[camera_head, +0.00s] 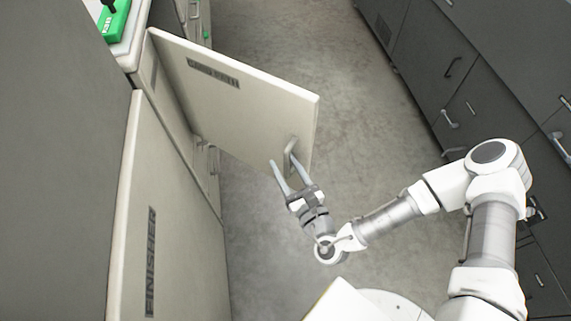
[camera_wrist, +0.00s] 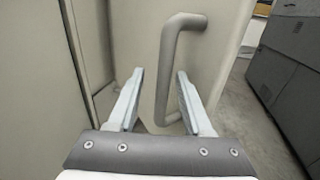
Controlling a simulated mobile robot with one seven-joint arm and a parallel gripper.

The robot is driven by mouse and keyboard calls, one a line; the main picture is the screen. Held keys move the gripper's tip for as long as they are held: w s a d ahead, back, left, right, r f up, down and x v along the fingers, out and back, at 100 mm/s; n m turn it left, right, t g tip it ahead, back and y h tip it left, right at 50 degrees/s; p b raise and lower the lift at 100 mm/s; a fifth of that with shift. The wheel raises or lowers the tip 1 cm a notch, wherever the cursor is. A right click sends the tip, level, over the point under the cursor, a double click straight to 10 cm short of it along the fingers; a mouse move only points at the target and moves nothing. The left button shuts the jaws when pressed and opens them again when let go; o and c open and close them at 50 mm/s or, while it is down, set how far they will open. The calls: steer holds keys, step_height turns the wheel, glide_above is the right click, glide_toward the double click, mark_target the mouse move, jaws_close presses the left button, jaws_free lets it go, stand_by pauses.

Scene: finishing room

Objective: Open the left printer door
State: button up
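A cream cabinet door (camera_head: 235,100) with a dark label, perhaps "CARD PATH", stands swung out from the cabinet front, well ajar. Its grey bar handle (camera_head: 291,155) is near the free edge. My gripper (camera_head: 283,160) is at this handle with its two fingers spread. In the wrist view, the handle (camera_wrist: 170,70) runs between the open fingers (camera_wrist: 160,75), with a gap visible on each side. I cannot tell how deep the bar sits between them. A nearer cream door (camera_head: 180,230) labelled "FINISHER" looks shut.
Dark grey cabinets (camera_head: 480,85) with bar handles line the right side. Bare concrete floor (camera_head: 350,90) lies between the two rows. A green box with a black knob (camera_head: 113,20) sits on top of the cream cabinet at upper left.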

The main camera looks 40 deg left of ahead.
mark_target(286, 157)
step_height(286, 157, up, 5)
steer(key=shift+f+p, duration=0.1)
steer(key=shift+p, duration=0.8)
steer(key=w+d+r+p, duration=0.1)
steer(key=w+d+r, duration=0.4)
steer(key=d, duration=0.5)
steer(key=shift+w+r, duration=0.4)
steer(key=shift+r, duration=0.2)
steer(key=shift+d, duration=0.1)
steer(key=shift+c, duration=0.2)
